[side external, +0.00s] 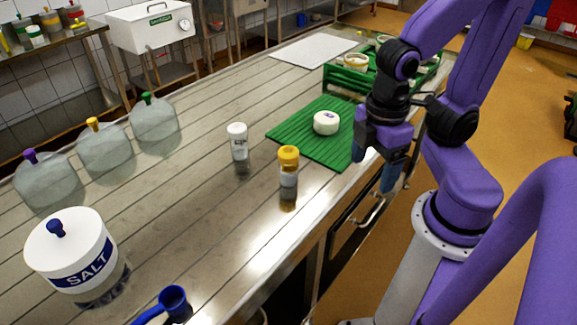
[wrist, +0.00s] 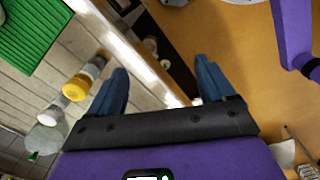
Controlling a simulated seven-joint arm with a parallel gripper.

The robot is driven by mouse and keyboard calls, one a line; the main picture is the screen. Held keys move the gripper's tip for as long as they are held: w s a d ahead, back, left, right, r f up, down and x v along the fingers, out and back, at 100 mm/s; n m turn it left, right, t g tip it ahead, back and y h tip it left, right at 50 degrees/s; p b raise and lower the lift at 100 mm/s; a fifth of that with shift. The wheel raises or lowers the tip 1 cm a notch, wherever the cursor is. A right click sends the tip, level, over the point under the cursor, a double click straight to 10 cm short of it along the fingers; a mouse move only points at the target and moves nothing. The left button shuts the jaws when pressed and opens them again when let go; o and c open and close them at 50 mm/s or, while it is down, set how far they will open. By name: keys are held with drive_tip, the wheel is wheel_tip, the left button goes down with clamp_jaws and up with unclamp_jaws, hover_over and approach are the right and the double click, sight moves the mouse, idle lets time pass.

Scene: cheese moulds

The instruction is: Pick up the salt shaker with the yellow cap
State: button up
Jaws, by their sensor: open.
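The salt shaker with the yellow cap (side external: 288,168) stands upright on the metal table, near its front edge. In the wrist view the yellow-capped shaker (wrist: 77,88) shows to the left of my fingers. A second shaker with a white cap (side external: 238,142) stands behind it and to its left. My gripper (side external: 376,172) hangs over the table's front edge, to the right of the yellow-capped shaker and apart from it. Its blue fingers also show in the wrist view (wrist: 165,92), spread wide with nothing between them.
A green ribbed mat (side external: 285,128) bears a white cheese (side external: 326,122). A green crate (side external: 345,78) stands behind it. A large white SALT tub (side external: 72,250), a blue scoop (side external: 172,298) and clear jugs (side external: 106,151) are to the left. The table between tub and shakers is clear.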

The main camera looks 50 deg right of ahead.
drive_tip(key=w+a+f+n+t+h, duration=0.1)
drive_tip(key=w+a+f+n+h, duration=0.1)
drive_tip(key=w+a+f+h, duration=0.25)
drive_tip(key=w+a+f+n+h, duration=0.1)
drive_tip(key=w+f+n+h, duration=0.15)
drive_tip(key=w+h, duration=0.4)
drive_tip(key=n+t+h, duration=0.5)
drive_tip(key=t, duration=0.1)
approach(290, 162)
drive_tip(key=a+f, duration=0.2)
drive_tip(key=f, duration=0.1)
drive_tip(key=shift+s+a, duration=0.4)
drive_tip(key=shift+w+a+f+n, duration=0.1)
drive_tip(key=shift+a+f+n, duration=0.15)
drive_tip(key=shift+f, duration=0.15)
drive_tip(key=x, duration=1.7)
drive_tip(key=shift+w+d+r, duration=0.15)
drive_tip(key=shift+w, duration=0.05)
drive_tip(key=c, duration=1.1)
